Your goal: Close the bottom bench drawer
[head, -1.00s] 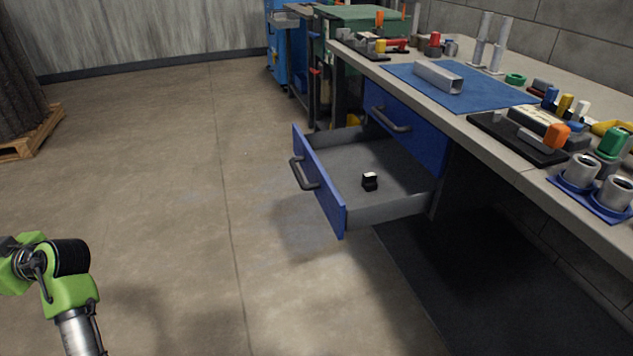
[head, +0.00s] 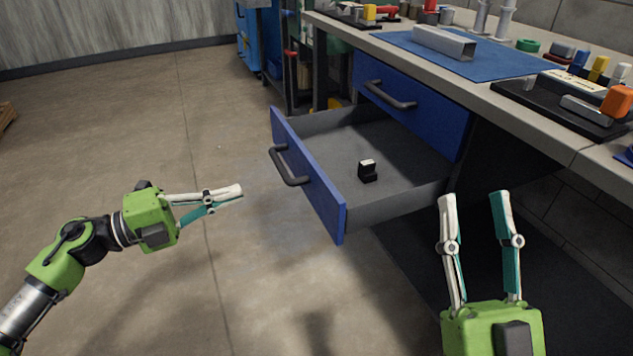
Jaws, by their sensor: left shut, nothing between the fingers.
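The bottom bench drawer (head: 310,182) is pulled well out from under the workbench. Its blue front faces left and carries a dark bar handle (head: 287,166). A small black object with a white top (head: 367,171) lies inside on the grey drawer floor. My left gripper (head: 240,191) is shut and empty, pointing right, to the left of the drawer front and apart from it. My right gripper (head: 474,196) is open and empty, pointing away from me, just right of the drawer's near side in the picture. I cannot tell its exact distance to the drawer.
The upper blue drawer (head: 415,100) is closed. The workbench top (head: 500,100) holds a blue mat (head: 510,62) with a grey metal channel (head: 443,42) and several tools. A dark floor mat (head: 400,250) lies below the bench. The concrete floor left of the drawer is clear.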

